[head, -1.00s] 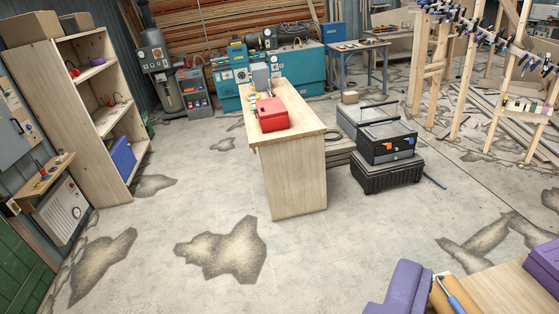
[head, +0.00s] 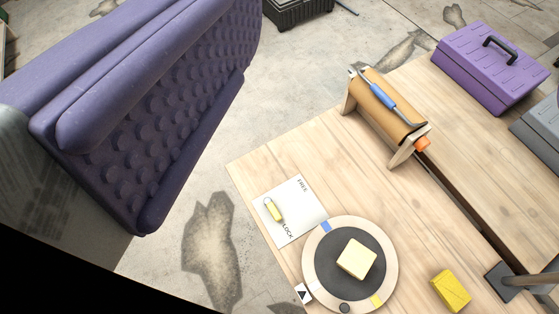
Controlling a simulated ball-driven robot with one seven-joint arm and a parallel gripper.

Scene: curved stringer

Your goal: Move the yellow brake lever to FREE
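The yellow brake lever (head: 274,210) is a short handle on a white plate (head: 301,212) near the bench's left edge. The plate reads FREE towards its upper right corner and LOCK towards its lower right. The lever lies slanted, with its lower end towards the LOCK word. My gripper (head: 165,125) shows as a large purple finger with a dimpled pad at upper left, close to the camera. It is well apart from the lever, up and to the left. The opposing finger cannot be made out, and nothing is seen held.
A round turntable (head: 310,272) with a pale yellow block (head: 357,258) sits just beside the plate. A yellow block (head: 451,290), a brown roll on a stand (head: 385,105) and a purple toolbox (head: 490,65) are on the wooden bench (head: 365,185). Floor left of the bench is clear.

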